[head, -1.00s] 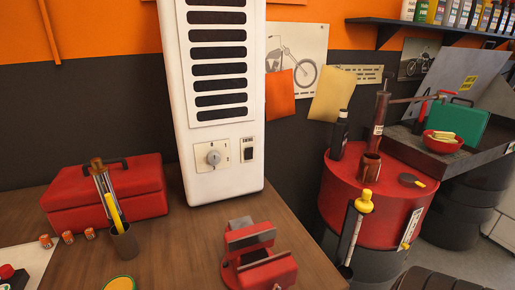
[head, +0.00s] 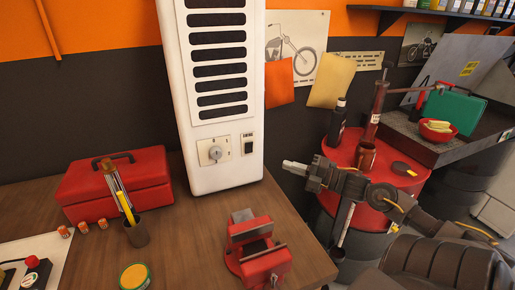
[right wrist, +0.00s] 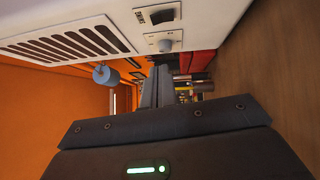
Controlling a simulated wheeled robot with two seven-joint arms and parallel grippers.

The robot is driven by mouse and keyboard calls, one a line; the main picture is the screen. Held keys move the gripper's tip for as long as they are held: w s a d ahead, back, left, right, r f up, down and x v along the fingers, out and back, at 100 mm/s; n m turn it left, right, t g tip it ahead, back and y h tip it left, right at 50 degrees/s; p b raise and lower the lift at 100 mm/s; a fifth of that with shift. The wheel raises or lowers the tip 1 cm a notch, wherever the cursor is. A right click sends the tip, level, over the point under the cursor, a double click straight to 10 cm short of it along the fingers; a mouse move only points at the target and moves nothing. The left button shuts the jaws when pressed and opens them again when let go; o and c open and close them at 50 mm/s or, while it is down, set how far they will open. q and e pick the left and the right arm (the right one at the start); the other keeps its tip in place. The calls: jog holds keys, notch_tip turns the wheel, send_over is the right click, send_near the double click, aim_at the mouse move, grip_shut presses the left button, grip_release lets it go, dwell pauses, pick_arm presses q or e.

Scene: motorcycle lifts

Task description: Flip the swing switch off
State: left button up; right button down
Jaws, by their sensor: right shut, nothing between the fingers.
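The white louvred unit (head: 175,110) stands upright on the wooden bench. Its small black switch (head: 249,147), with a label above it, is low on the front, right of a round dial (head: 214,153). Which way the switch is tipped is too small to tell. In the right wrist view the switch (right wrist: 161,16) is at the top, with the dial (right wrist: 164,44) below it. My right gripper (head: 288,166) is shut and empty. It points left, to the right of the unit and apart from the switch. My left gripper is not in view.
A red vise (head: 262,265) sits on the bench below the switch. A red toolbox (head: 88,190) and a cup with tools (head: 136,234) stand at left. A red drum (head: 335,205) with bottles is behind my right arm. Space before the switch is clear.

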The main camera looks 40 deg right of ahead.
jog(key=p, duration=0.4)
send_near(246, 146)
jog(key=w+a, duration=0.1)
jog(key=a, duration=0.3)
jog(key=w, duration=0.1)
jog(key=w+d+p, duration=0.1)
jog(key=w+p, duration=0.1)
jog(key=w, duration=0.1)
jog(key=shift+d+r, duration=0.2)
jog(key=shift+r, duration=0.05)
